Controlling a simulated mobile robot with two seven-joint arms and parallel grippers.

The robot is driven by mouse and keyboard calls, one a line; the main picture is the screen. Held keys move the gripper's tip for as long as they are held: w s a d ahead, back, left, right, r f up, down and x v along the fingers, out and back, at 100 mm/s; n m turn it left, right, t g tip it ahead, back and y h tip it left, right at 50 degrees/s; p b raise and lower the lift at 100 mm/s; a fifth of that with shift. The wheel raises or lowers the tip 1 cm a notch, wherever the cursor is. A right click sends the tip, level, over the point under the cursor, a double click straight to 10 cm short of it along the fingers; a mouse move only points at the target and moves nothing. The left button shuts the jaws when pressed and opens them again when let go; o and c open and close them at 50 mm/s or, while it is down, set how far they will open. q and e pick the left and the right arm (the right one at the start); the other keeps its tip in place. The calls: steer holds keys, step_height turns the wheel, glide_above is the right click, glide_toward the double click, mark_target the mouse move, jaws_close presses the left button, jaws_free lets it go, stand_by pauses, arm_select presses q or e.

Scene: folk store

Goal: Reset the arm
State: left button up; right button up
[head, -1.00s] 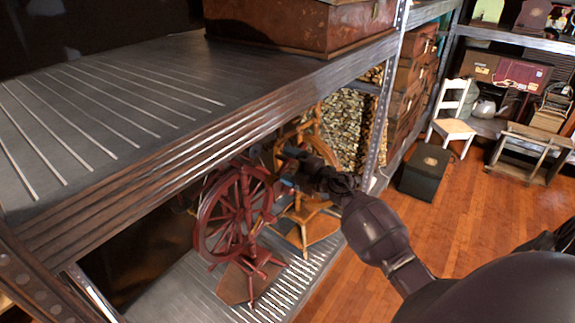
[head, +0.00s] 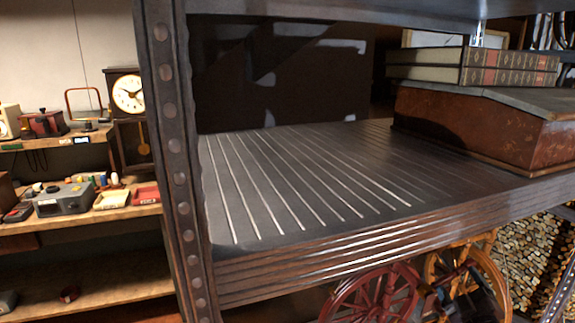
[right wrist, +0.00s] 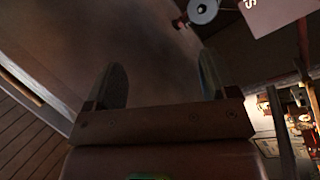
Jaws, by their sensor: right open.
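My right gripper (head: 440,293) shows at the lower right of the head view, under the front edge of the metal shelf (head: 320,255) and in front of the spinning wheels. In the right wrist view, its two fingers (right wrist: 162,80) stand well apart with nothing between them. A dark red spinning wheel (head: 372,297) is left of the gripper, and an orange wooden wheel (head: 488,270) is behind it. I cannot tell whether the gripper touches either wheel. My left gripper is not in view.
The ribbed shelf top is bare on its left. A brown leather chest (head: 480,125) with books (head: 470,68) on it stands at the right. A perforated post (head: 175,150) is at the left. Beyond it are wooden shelves with a clock (head: 128,95) and small goods. Stacked firewood (head: 530,255) is lower right.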

steer(key=s+a+f+m+g, duration=0.2)
steer(key=s+a+f+m, duration=0.1)
steer(key=s+f, duration=0.4)
steer(key=s+a+f+m+g, duration=0.2)
steer(key=s+a+f+g, duration=0.1)
steer(key=s+f, duration=0.4)
steer(key=s+a+f+m+g, duration=0.3)
steer(key=s+a+f, duration=0.2)
steer(key=s, duration=0.7)
steer(key=shift+s+a+f+m+y, duration=0.3)
steer(key=shift+f+y, duration=0.1)
steer(key=shift+f, duration=0.5)
